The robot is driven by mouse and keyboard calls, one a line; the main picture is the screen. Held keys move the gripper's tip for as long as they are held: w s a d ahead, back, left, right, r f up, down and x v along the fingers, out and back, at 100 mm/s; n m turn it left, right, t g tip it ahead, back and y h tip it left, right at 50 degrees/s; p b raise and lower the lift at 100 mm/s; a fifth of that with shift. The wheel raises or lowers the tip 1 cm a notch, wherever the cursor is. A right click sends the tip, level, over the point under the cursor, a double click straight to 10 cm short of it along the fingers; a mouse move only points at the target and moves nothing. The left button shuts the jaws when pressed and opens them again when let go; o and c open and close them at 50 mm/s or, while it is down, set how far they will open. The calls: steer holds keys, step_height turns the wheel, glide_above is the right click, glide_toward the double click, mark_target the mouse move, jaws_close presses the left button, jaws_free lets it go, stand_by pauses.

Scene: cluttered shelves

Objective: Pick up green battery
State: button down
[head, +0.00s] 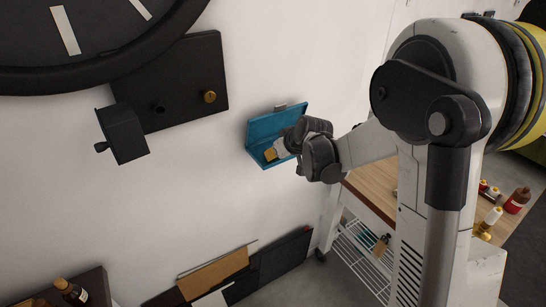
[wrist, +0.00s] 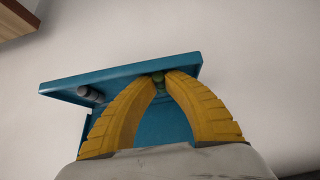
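A small green battery (wrist: 158,80) shows in the wrist view between the tips of my gripper, against a blue wall-mounted holder (wrist: 115,77). My gripper (wrist: 161,75) has yellow fingers that bow inward, with their tips close together on either side of the battery. They appear to touch it. In the head view my gripper (head: 272,154) reaches into the blue holder (head: 262,130) on the wall. The battery cannot be made out there, as the fingers and wrist cover that part of the holder.
A grey cylinder (wrist: 90,94) lies in the holder, left of the fingers. A black panel (head: 185,85) and a large clock (head: 75,35) are on the wall to the left. A wooden table (head: 373,187) stands right of the holder. Flat boards (head: 213,272) lean low against the wall.

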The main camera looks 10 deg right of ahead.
steer(key=shift+r, duration=0.1)
steer(key=shift+r+p, duration=1.7)
steer(key=shift+r, duration=0.75)
